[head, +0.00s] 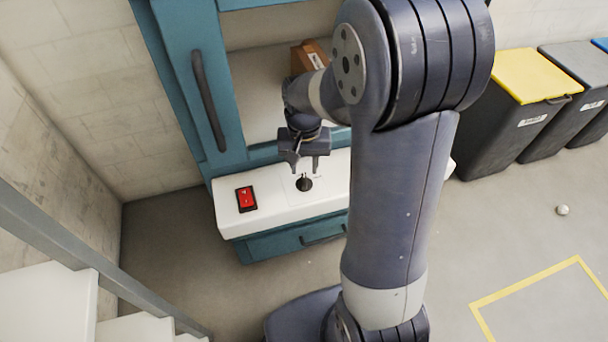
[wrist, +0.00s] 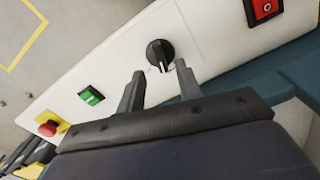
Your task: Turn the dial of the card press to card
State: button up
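The card press has a white front panel (head: 240,215) on a teal body. Its dial (wrist: 160,52) is a black round knob with a pale pointer mark. In the head view the dial (head: 304,184) sits on the panel just below my gripper (head: 304,166). In the wrist view my gripper (wrist: 160,82) is open, with its two fingers apart. The dial shows in the gap just beyond the fingertips, and nothing is held. I cannot read the markings around the dial.
A red switch (head: 246,199) is left of the dial; it also shows in the wrist view (wrist: 264,10). The wrist view shows a green switch (wrist: 91,96) and a red emergency button (wrist: 48,129) on the panel. Bins (head: 520,110) stand at right. A stair rail (head: 90,255) is at left.

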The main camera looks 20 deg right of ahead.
aim_at(304, 179)
jog(key=shift+f, duration=2.1)
jog(key=shift+c, duration=0.3)
grip_shut()
